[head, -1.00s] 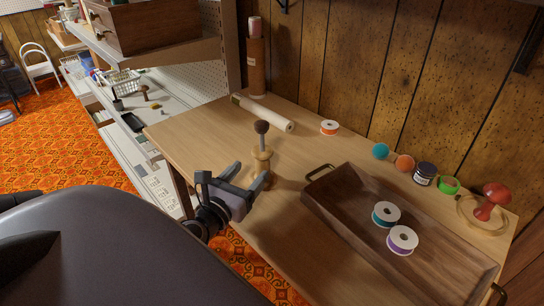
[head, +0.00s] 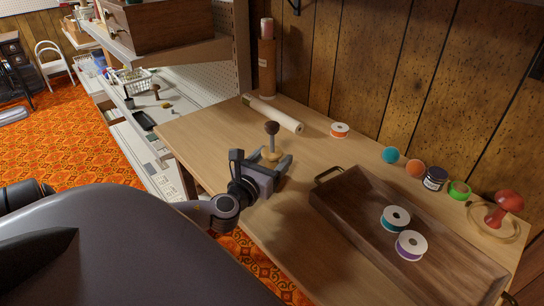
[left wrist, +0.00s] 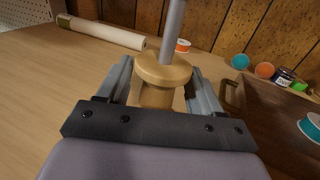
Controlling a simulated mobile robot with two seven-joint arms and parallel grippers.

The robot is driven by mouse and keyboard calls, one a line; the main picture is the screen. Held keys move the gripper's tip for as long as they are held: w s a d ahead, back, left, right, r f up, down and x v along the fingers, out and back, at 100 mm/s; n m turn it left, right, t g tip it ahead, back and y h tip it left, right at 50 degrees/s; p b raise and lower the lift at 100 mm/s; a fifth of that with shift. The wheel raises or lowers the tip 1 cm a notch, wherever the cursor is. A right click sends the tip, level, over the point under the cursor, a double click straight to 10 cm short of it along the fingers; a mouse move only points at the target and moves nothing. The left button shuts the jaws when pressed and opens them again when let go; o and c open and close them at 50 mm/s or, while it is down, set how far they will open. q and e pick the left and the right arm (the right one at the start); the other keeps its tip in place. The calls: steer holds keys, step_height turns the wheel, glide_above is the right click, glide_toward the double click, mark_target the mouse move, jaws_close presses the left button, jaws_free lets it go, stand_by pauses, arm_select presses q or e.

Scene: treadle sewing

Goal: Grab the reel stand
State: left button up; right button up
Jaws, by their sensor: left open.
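The reel stand (head: 272,139) stands upright on the wooden table. It has a turned light-wood base, a thin grey rod and a dark ball on top. My left gripper (head: 268,158) is open at table level, with its fingers on either side of the base. In the left wrist view, the wooden base (left wrist: 162,72) sits between the two open fingers of the left gripper (left wrist: 160,78); whether either finger touches it I cannot tell. The ball lies out of that view. My right gripper is not in view.
A brown tray (head: 335,205) with two ribbon reels (head: 397,218) lies to the right. A cream roll (head: 273,114) and an orange reel (head: 340,130) lie behind the stand.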

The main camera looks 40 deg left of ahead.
arm_select(q)
steer(key=c, duration=1.1)
steer(key=shift+r, duration=0.1)
